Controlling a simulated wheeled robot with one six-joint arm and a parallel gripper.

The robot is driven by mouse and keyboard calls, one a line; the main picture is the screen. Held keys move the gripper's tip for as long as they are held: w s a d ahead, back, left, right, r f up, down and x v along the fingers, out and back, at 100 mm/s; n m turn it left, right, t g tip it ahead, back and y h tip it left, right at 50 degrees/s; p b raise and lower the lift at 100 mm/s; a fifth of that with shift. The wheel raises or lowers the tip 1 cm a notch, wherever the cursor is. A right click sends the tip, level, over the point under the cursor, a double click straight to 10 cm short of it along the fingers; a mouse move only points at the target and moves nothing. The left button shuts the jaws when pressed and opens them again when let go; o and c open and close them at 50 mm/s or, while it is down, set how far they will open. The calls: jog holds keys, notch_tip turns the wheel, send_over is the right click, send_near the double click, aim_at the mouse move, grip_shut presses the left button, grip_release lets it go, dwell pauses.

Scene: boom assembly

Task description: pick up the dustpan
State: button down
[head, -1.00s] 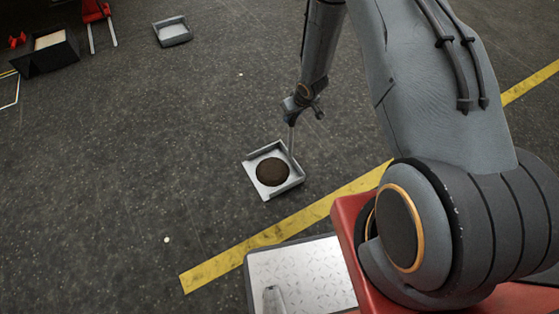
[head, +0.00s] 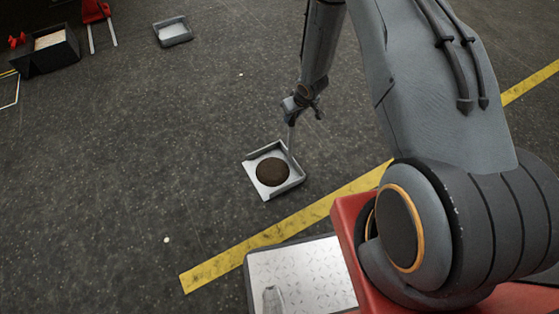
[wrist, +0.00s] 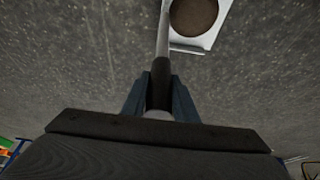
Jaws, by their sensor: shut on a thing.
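The dustpan (head: 252,166) is a light grey square pan with raised walls. A round dark brown thing (head: 272,172) lies in it. Its thin upright handle (head: 291,138) rises to my gripper (head: 303,104). In the wrist view my gripper (wrist: 160,95) is shut on the handle's dark grip (wrist: 162,85), and part of the pan (wrist: 212,36) shows at the top. I cannot tell whether the pan touches the floor.
A second grey tray (head: 173,32) sits on the floor at the back. A black open box (head: 40,52) stands at the far left, near a red thing (head: 96,10) with pale legs. A yellow line (head: 225,262) crosses the floor. The floor left of the dustpan is mostly clear.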

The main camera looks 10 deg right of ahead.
jog(key=shift+r, duration=0.15)
dwell(0.3)
jog(key=shift+r, duration=0.25)
notch_tip(320, 180, up, 10)
jog(key=p, duration=0.3)
jog(key=shift+r+p, duration=0.15)
jog(key=shift+p, duration=0.25)
notch_tip(320, 180, up, 34)
jog(key=p, duration=3.5)
jog(key=shift+p, duration=0.35)
jog(key=shift+r, duration=0.1)
